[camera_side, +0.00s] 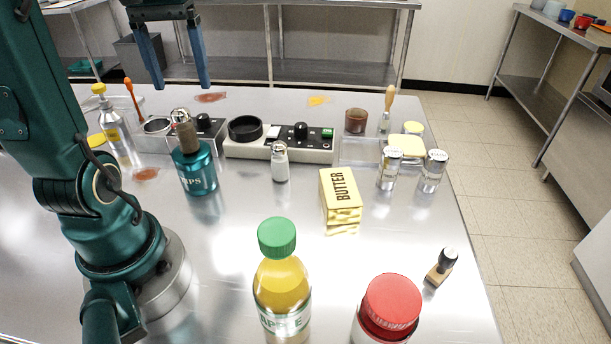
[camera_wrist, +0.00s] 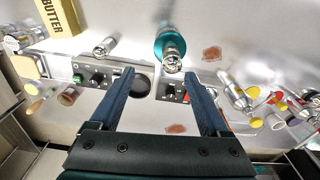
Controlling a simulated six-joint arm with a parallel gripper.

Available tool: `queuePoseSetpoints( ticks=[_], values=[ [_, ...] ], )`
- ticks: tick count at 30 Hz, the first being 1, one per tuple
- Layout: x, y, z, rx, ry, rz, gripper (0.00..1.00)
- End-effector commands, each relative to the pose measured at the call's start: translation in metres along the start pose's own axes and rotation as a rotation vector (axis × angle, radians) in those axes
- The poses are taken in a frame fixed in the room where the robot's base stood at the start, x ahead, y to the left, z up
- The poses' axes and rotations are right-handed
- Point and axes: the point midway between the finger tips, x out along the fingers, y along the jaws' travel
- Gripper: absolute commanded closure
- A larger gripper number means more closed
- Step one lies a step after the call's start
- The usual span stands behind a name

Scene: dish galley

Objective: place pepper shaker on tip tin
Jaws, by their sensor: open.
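The tip tin (camera_side: 200,178) is a teal canister with white lettering, upright on the steel table left of centre. A shaker with a chrome top and brown contents, apparently the pepper shaker (camera_side: 186,131), stands on top of it, roughly upright. In the wrist view the shaker's chrome top (camera_wrist: 172,60) shows against the teal tin (camera_wrist: 168,32). My gripper (camera_side: 180,86) is open and empty, fingers pointing down, apart from the shaker and above it. In the wrist view my gripper (camera_wrist: 162,74) has its fingers spread with nothing between them.
A white-filled shaker (camera_side: 279,163) stands right of the tin. A control panel (camera_side: 290,150) lies behind it. A butter box (camera_side: 340,195), two chrome-lidded jars (camera_side: 389,169), a green-capped bottle (camera_side: 280,285) and a red-capped jar (camera_side: 390,305) stand farther right and nearer. The left-middle table is mostly clear.

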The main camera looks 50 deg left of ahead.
Motion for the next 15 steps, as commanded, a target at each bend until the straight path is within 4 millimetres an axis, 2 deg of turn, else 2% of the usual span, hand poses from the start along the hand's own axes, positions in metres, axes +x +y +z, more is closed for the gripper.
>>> queuePoseSetpoints(
  ticks=[1, 6, 10, 15],
  values=[
    [0.001, 0.015, 0.012, 0.082, 0.035, 0.007, 0.20],
    [0.015, 0.061, 0.058, 0.392, 0.187, 0.063, 0.20],
    [0.028, 0.082, 0.096, 0.605, 0.291, 0.128, 0.20],
    [0.043, 0.093, 0.130, 0.789, 0.377, 0.204, 0.20]
  ],
)
